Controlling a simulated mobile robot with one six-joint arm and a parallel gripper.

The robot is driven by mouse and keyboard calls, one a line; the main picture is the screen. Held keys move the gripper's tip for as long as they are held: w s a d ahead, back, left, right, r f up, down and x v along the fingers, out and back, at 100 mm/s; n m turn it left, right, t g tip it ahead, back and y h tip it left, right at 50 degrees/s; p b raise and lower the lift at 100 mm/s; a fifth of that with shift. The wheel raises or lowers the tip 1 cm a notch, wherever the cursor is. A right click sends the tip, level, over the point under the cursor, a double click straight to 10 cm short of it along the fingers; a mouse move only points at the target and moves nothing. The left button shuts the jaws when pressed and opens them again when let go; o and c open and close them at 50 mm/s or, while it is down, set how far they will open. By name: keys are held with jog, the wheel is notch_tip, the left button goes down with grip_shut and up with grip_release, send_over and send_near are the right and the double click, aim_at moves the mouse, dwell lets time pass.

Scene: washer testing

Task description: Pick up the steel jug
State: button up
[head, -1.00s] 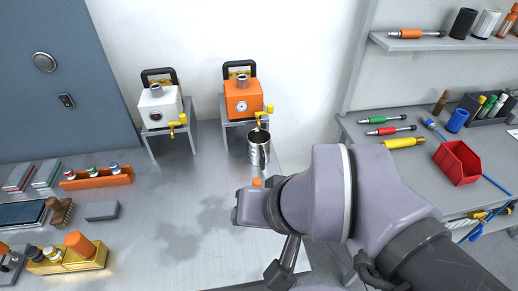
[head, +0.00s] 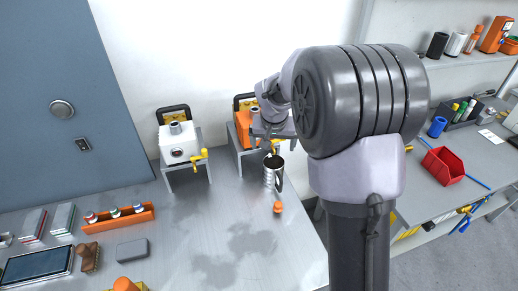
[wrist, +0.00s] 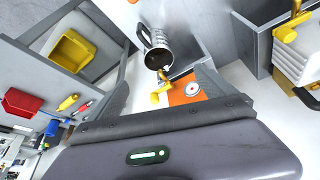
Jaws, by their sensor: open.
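The steel jug (head: 273,176) stands upright on the steel bench, just in front of the orange machine (head: 242,128). In the wrist view the steel jug (wrist: 158,48) shows its dark open mouth and its handle, beyond the fingertips and between their lines. My gripper (wrist: 163,80) is open and empty, with one finger at each side of that view. In the head view my gripper (head: 273,138) is above the jug and close to the orange machine; my arm partly hides it. The machine's yellow tap (wrist: 160,92) shows between the fingers and the jug.
A white machine (head: 179,143) with a yellow tap stands to the left on its own stand. A small orange-topped object (head: 278,207) is on the bench in front of the jug. A red bin (head: 442,165) is on the right bench. The bench's middle is fairly clear.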

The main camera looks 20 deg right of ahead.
jog(key=b, duration=0.4)
send_near(274, 164)
jog(key=f, duration=0.5)
jog(key=shift+s+a, duration=0.25)
jog(key=shift+s+r, duration=0.1)
jog(key=shift+r, duration=0.05)
jog(key=shift+c, duration=0.6)
jog(key=c, duration=1.9)
jog(key=shift+r, duration=0.1)
